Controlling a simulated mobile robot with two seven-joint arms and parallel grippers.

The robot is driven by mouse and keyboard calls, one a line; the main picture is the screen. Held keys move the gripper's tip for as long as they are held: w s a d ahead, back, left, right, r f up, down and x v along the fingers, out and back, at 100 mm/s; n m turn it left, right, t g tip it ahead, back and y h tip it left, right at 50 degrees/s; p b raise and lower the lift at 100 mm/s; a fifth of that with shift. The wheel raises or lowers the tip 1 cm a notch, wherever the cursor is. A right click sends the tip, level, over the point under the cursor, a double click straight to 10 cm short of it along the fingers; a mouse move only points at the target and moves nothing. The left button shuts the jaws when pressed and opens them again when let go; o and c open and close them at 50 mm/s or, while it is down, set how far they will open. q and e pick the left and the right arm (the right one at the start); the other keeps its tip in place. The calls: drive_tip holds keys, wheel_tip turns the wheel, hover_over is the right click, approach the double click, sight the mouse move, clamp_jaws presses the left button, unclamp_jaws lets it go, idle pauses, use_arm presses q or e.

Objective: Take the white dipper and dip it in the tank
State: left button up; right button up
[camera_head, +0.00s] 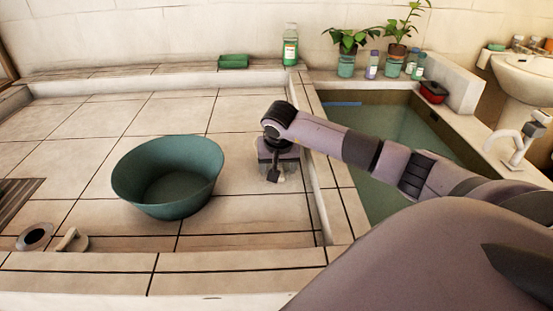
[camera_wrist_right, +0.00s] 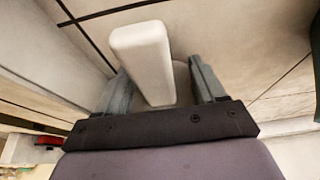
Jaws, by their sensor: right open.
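The white dipper shows in the right wrist view as a pale, block-like handle (camera_wrist_right: 143,52) lying between my two fingers. A pale rounded part behind it is mostly hidden. In the head view only a small whitish bit of it (camera_head: 283,178) shows beside the fingers, on the tiled floor left of the tank's wall. My right gripper (camera_head: 275,174) points down over it; in the right wrist view its fingers (camera_wrist_right: 160,86) are apart on either side of the handle. The tank (camera_head: 390,128) holds greenish water, partly hidden by my right arm. My left gripper is out of view.
A green basin (camera_head: 168,178) stands on the tiles left of my right gripper. A raised tiled wall (camera_head: 322,185) separates the floor from the tank.

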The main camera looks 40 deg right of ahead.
clamp_jaws()
drive_tip(key=shift+r, duration=0.15)
wheel_tip(320, 180, up, 20)
drive_tip(key=p, duration=0.1)
drive_tip(key=shift+p, duration=0.35)
idle(0.3)
